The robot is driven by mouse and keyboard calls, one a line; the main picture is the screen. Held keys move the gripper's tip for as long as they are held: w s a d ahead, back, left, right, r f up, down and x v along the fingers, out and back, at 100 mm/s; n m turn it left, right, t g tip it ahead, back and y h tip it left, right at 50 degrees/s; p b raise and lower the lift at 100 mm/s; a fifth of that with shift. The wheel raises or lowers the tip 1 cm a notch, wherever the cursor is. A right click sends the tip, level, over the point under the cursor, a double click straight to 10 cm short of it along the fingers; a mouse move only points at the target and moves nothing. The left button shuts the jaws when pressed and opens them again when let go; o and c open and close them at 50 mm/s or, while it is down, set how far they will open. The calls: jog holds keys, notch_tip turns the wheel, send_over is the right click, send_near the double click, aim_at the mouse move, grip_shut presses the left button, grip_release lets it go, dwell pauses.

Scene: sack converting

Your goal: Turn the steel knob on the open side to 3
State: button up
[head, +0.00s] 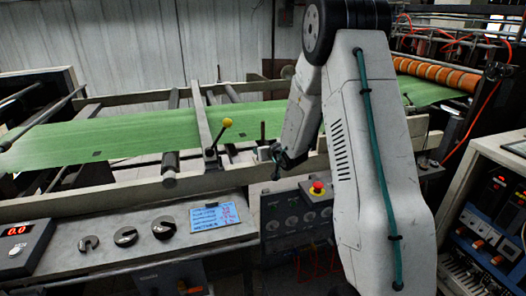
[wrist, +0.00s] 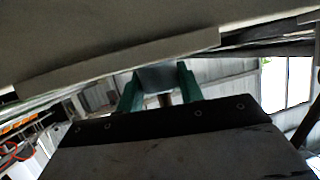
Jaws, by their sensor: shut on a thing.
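My gripper (wrist: 160,88) has its two green fingers on either side of a grey, flat-faced piece (wrist: 158,76), shut on it. The piece looks like the steel knob, but its scale and pointer cannot be read. In the head view my gripper (head: 274,155) is low beside the cream rail, above the black control panel (head: 290,218). The piece in its fingers is too small and covered to make out there.
The green web (head: 110,134) runs across behind the rail. A yellow-tipped lever (head: 226,123) stands left of my gripper. A red button (head: 317,188) is just below right. Round dials (head: 125,236) and a blue label (head: 214,217) sit on the left bench.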

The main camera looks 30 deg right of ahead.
dwell(0.3)
jog(key=o, duration=1)
jog(key=shift+r, duration=0.1)
jog(key=v, duration=0.7)
jog(key=shift+s+a+r, duration=0.1)
jog(key=shift+s, duration=0.25)
